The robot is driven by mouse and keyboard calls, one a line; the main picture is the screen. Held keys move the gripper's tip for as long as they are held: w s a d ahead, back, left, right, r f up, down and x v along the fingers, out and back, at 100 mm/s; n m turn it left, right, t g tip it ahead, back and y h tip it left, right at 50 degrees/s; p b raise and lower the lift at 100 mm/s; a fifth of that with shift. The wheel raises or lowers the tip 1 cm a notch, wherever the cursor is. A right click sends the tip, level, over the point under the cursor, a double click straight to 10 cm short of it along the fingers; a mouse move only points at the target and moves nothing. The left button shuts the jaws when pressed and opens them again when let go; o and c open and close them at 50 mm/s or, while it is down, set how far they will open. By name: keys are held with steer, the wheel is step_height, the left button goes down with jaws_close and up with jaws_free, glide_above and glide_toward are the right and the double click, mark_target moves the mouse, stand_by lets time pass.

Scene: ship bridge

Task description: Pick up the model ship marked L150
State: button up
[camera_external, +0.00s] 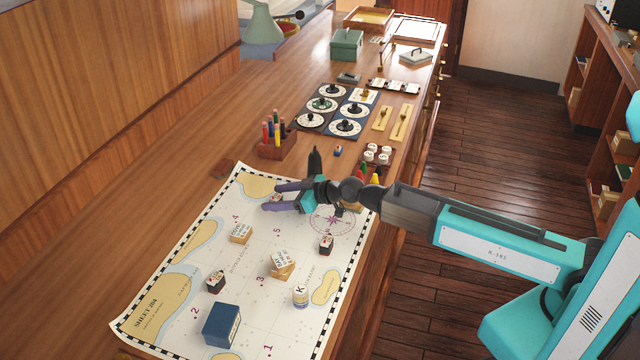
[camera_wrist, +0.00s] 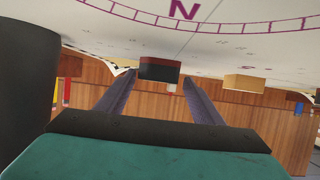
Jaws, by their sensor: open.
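Several small model ships with dark red-and-black hulls and pale tops are on the chart; I cannot read L150 on any of them. One ship (camera_external: 326,245) is right of the chart's middle and another (camera_external: 216,281) is at its left. A third ship (camera_external: 277,198) is partly hidden by my gripper (camera_external: 283,197) near the chart's far end. My gripper is open, its purple fingers low over the chart. In the wrist view, a red-and-black block (camera_wrist: 160,70) shows between and beyond the open fingertips (camera_wrist: 158,84), with no visible contact.
The chart (camera_external: 190,230) also bears lettered blocks (camera_external: 240,233), (camera_external: 283,264), a cylinder marked K (camera_external: 300,295) and a blue box (camera_external: 221,325). Beyond it stand a pen rack (camera_external: 277,146), dial plates (camera_external: 345,128) and a green box (camera_external: 347,45). The wrist view also shows a tan block (camera_wrist: 243,83).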

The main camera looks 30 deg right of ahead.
mark_target(278, 199)
steer(key=c, duration=1)
steer(key=shift+r, duration=0.15)
steer(key=shift+r+b, duration=0.7)
steer(key=shift+r, duration=0.95)
steer(key=s+d, duration=0.2)
steer(key=s, duration=0.1)
steer(key=s+d+b, duration=0.1)
steer(key=s+d, duration=0.1)
steer(key=s, duration=0.1)
steer(key=s+d+b, duration=0.1)
steer(key=s+d, duration=0.1)
steer(key=s, duration=0.1)
steer(key=shift+r, duration=0.4)
steer(key=b, duration=0.2)
steer(key=shift+s+d+f+b, duration=0.1)
steer(key=shift+b, duration=0.25)
steer(key=shift+s+d+b, duration=0.1)
steer(key=shift+s+b, duration=0.1)
steer(key=shift+b, duration=0.65)
